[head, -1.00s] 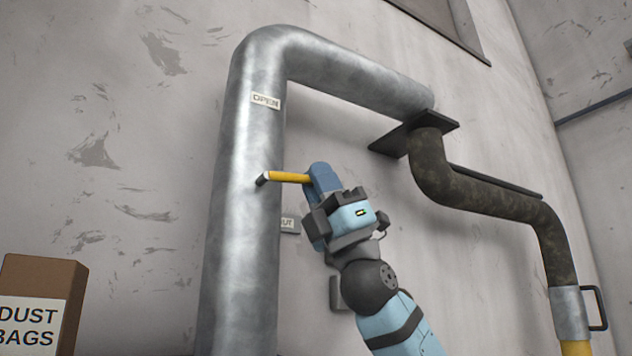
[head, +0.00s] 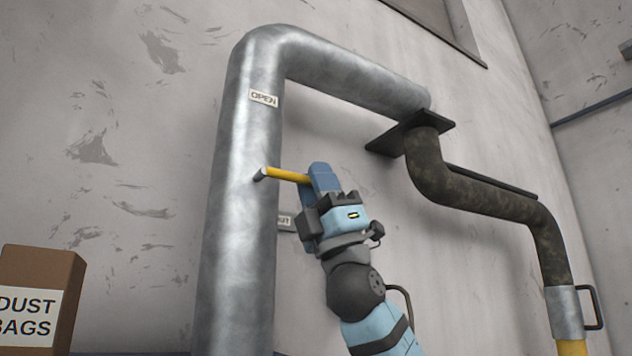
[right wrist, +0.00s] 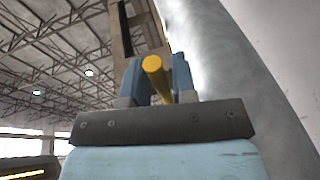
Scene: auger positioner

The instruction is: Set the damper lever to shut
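The damper lever (head: 286,175) is a yellow rod on a dark pivot at the big grey duct (head: 240,220). It points right and dips slightly, between the OPEN label (head: 263,97) above and a lower label (head: 285,221), partly hidden, whose visible letters read "UT". My right gripper (head: 318,178) is at the lever's outer end. In the right wrist view the yellow lever (right wrist: 154,66) sits between the two blue fingers, which appear closed on it from both sides. My left gripper is not in view.
A brown box marked DUST BAGS (head: 35,300) stands at the lower left. A dark flange plate (head: 410,132) and a dark bent pipe (head: 480,190) are on the right. The wall between the duct and the dark pipe is clear apart from my right arm.

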